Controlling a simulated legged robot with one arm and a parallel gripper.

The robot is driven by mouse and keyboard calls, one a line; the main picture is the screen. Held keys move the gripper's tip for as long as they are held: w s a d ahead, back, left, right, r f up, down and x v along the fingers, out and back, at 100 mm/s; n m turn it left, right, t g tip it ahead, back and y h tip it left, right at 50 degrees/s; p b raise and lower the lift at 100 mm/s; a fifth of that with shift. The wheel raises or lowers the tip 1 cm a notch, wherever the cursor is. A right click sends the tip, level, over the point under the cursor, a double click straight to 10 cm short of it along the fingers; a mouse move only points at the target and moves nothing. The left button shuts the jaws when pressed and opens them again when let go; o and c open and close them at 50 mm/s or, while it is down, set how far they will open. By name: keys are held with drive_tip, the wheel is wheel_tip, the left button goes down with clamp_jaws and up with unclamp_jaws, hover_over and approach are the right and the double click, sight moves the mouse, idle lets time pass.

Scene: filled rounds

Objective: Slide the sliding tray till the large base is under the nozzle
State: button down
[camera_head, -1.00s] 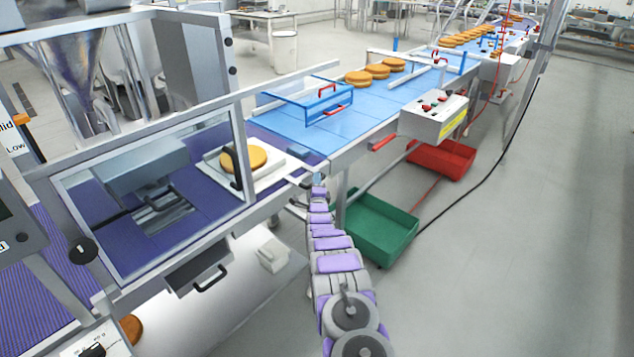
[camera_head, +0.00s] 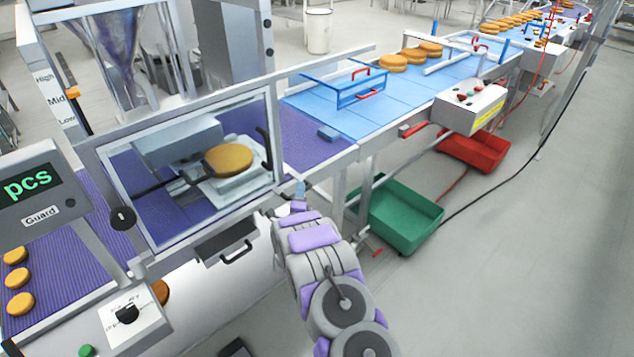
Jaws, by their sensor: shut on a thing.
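The large base (camera_head: 229,159) is a round golden-brown disc lying on the white sliding tray (camera_head: 244,188). Both show through the clear guard window of the filling machine. The grey block-shaped head (camera_head: 172,142), which seems to carry the nozzle, is just left of the base. The base overlaps its right side in the picture; the nozzle tip itself is hidden. My gripper (camera_head: 297,190) is at the right end of the tray, outside the window frame. It is shut on the tray's edge or handle; its fingers are small and partly hidden by my arm.
The guard window frame (camera_head: 188,236) stands between me and the head. A black drawer handle (camera_head: 236,253) juts out below it. A blue guard frame (camera_head: 345,88) spans the belt. Green (camera_head: 404,214) and red (camera_head: 474,152) bins stand on the floor at right.

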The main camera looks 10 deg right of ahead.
drive_tip(key=s+a+b, duration=0.2)
drive_tip(key=s+a, duration=0.5)
drive_tip(key=a, duration=0.6)
drive_tip(key=shift+f, duration=0.2)
drive_tip(key=shift+s, duration=0.1)
drive_tip(key=c, duration=1.4)
unclamp_jaws()
drive_tip(key=o, duration=0.3)
drive_tip(key=shift+o, duration=0.2)
drive_tip(key=p+v, duration=0.1)
drive_tip(key=v, duration=1.6)
drive_tip(key=shift+p, duration=0.3)
drive_tip(key=shift+a+f, duration=0.15)
drive_tip(key=shift+a, duration=0.05)
